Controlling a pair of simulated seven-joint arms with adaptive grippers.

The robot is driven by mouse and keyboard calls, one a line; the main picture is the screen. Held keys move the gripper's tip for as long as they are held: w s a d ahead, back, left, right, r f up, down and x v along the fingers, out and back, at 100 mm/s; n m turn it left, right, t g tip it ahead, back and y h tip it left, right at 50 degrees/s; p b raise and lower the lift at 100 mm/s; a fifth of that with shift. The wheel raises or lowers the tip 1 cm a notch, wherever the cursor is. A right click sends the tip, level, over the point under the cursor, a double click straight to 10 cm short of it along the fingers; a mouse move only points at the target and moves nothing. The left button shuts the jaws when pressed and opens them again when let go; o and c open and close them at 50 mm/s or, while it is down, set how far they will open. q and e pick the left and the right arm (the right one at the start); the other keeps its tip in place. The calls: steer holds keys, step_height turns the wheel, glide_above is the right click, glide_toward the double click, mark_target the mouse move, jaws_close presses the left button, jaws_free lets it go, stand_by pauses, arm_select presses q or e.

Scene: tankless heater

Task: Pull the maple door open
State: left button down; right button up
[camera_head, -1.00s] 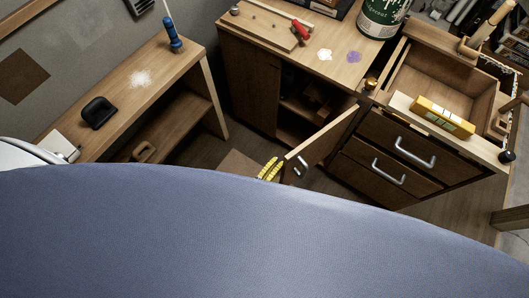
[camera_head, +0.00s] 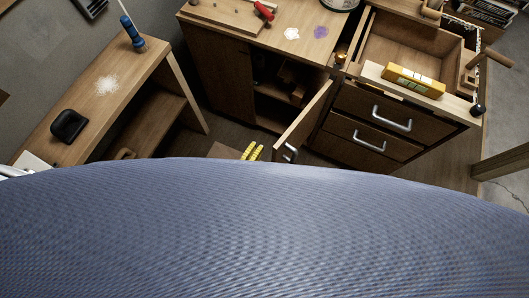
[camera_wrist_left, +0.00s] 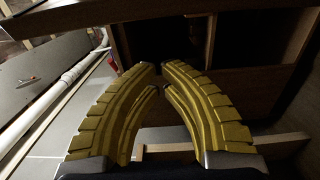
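The maple door (camera_head: 303,122) stands partly open on the front of the brown cabinet (camera_head: 219,75), its light edge swung out toward me. A silver handle (camera_head: 291,153) is on its outer face near the free edge. My left gripper (camera_head: 252,152) shows two yellow fingers just left of the door's free edge, low beside the opening. Its arm is hidden behind my blue body. In the left wrist view, the yellow fingers (camera_wrist_left: 160,72) converge with a narrow gap and nothing visible between them. I cannot tell whether they touch the door. My right gripper is not in view.
Drawers with silver handles (camera_head: 392,120) stand right of the door; the open top drawer (camera_head: 415,45) has a yellow box (camera_head: 413,81) at its front. A wooden bench (camera_head: 110,85) with a black object (camera_head: 68,125) is at left. Some floor shows between bench and cabinet.

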arm_select(q)
steer(key=s+d+v, duration=0.1)
steer(key=d+v, duration=0.1)
steer(key=v, duration=0.8)
steer(key=s+a+f+m+g+y, duration=0.1)
steer(key=s+a+f+m+g, duration=0.2)
steer(key=f, duration=0.4)
steer(key=s+a+f+m+g, duration=0.1)
steer(key=s+f+m+g, duration=0.15)
steer(key=f+m, duration=0.45)
steer(key=s+a+f+m+g+y, duration=0.1)
steer(key=s+a+f+m+g, duration=0.15)
steer(key=f, duration=0.55)
steer(key=s+a+f+m+g+y, duration=0.2)
steer(key=s+a+f+g, duration=0.1)
steer(key=s+a+f, duration=0.2)
steer(key=s+a+f+m+g+y, duration=0.2)
steer(key=s+a+f, duration=0.4)
steer(key=s+f, duration=0.3)
steer(key=s+m+g, duration=0.1)
steer(key=s+g, duration=0.1)
steer(key=s, duration=0.1)
steer(key=shift+f, duration=0.15)
